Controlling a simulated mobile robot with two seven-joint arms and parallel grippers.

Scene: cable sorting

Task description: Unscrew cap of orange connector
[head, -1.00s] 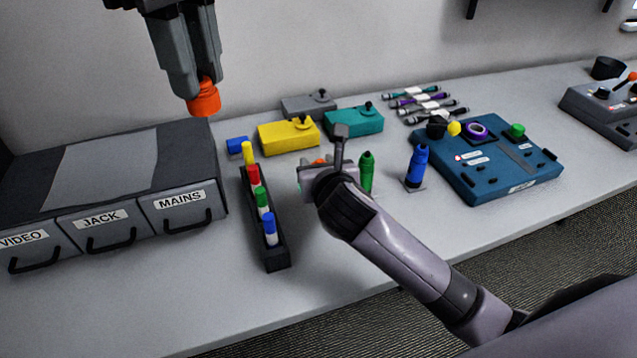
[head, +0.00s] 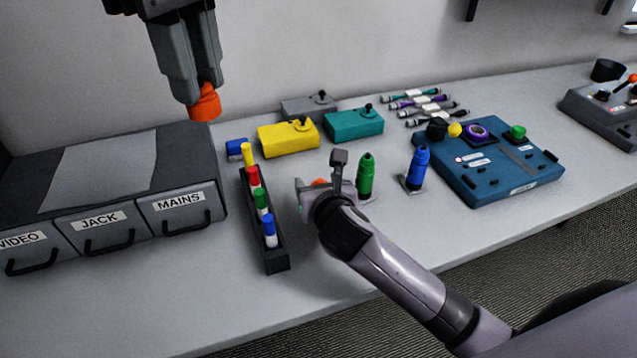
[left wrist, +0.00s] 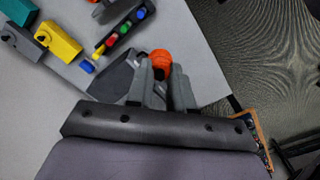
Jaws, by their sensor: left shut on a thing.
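My left gripper (head: 200,92) is shut on an orange cap (head: 206,104) and holds it in the air above the right end of the drawer unit. The cap is slightly tilted in the jaws. The left wrist view also shows the orange cap (left wrist: 160,58) between the two fingers. My right gripper (head: 328,186) is low over the table, right of the marker-like rack. A bit of orange (head: 319,183), likely the orange connector, shows behind it. My right wrist hides most of it, and I cannot tell whether the jaws touch it.
A drawer unit (head: 110,250) labelled VIDEO, JACK and MAINS stands left. A black rack (head: 277,262) holds several coloured caps. Green (head: 366,178) and blue (head: 418,168) connectors stand right of my right gripper. Yellow (head: 288,138) and teal (head: 354,124) boxes are behind. The front table strip is clear.

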